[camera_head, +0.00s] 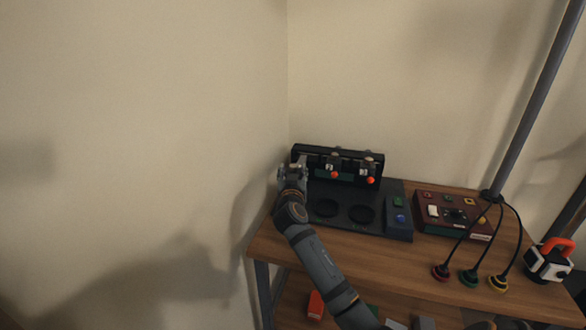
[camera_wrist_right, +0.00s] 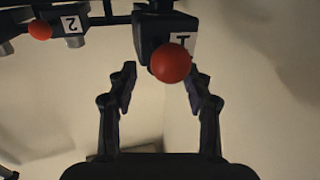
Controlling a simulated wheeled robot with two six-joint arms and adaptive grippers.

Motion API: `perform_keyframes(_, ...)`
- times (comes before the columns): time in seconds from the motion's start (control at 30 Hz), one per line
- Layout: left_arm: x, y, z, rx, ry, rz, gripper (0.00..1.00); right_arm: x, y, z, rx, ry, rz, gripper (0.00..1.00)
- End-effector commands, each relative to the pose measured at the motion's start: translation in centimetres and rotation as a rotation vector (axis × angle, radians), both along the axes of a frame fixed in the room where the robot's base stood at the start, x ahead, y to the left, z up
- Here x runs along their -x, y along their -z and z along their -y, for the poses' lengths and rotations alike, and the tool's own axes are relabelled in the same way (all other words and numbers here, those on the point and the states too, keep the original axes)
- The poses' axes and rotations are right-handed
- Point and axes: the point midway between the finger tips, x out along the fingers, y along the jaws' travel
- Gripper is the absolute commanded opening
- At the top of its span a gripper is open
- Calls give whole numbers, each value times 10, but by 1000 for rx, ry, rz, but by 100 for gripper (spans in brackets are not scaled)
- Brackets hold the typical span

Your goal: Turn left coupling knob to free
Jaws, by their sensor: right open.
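The coupling knob marked 1 has a red ball end (camera_wrist_right: 171,63) and a dark block with a white label; it shows large in the right wrist view. My right gripper (camera_wrist_right: 161,82) is open there, its two fingers apart. The ball lies near the fingertips, closer to the right-hand one; I see no grip on it. In the head view my right gripper (camera_head: 292,171) is at the left end of the black rack (camera_head: 350,154) and hides what is behind it. A second knob, marked 2 (camera_wrist_right: 40,30), shows at the upper left of the wrist view. My left gripper is out of view.
Two orange-red balls (camera_head: 334,174) (camera_head: 371,180) hang on the rack right of my gripper. A black base with two round recesses (camera_head: 361,214) lies in front.

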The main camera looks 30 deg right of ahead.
Motion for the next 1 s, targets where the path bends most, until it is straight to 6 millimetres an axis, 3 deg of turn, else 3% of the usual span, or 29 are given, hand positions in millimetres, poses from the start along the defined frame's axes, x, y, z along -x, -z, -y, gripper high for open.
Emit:
perform_keyframes(0.13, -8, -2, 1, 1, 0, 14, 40, -10, 0, 7, 0, 0, -1, 50)
perform_keyframes(0.4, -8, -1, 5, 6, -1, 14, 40, -11, 1, 8, -1, 0, -1, 50)
perform_keyframes(0.77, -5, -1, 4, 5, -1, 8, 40, -11, 1, 8, 0, 0, -1, 1)
perform_keyframes(1.0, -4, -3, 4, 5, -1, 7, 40, -10, 0, 8, 2, -12, -1, 0)
